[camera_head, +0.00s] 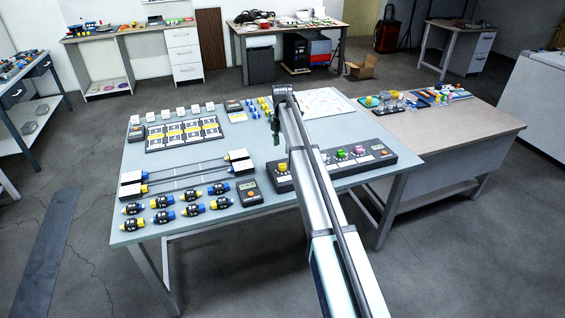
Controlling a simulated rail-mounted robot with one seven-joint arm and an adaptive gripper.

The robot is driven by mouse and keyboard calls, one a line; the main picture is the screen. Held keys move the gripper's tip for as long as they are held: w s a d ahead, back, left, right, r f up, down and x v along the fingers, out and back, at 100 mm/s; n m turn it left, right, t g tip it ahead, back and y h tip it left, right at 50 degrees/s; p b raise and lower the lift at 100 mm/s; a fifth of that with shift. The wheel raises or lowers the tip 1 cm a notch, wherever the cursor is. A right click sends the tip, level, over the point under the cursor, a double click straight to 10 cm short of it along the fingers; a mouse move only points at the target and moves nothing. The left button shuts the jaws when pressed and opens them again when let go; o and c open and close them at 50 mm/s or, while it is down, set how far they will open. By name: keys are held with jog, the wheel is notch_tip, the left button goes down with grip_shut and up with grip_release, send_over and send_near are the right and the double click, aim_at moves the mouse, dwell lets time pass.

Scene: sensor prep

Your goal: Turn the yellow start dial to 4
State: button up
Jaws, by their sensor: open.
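A long dark control panel (390,158) lies near the front right of the grey-blue worktable (240,205). A small yellow knob (283,167), which looks like the start dial, sits at the panel's left end. Its pointer and number marks are too small to read. My arm crosses the panel and hides part of its middle. My gripper (274,136) hangs at the arm's far end, above the table and behind the panel.
Green and pink knobs (360,149) sit along the panel right of my arm. A wooden bench (450,130) adjoins the table on the right.

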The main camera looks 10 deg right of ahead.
aim_at(282, 166)
notch_tip(282, 166, down, 10)
jog(key=shift+r+p, duration=0.1)
jog(key=shift+p, duration=1.05)
jog(key=c, duration=1.2)
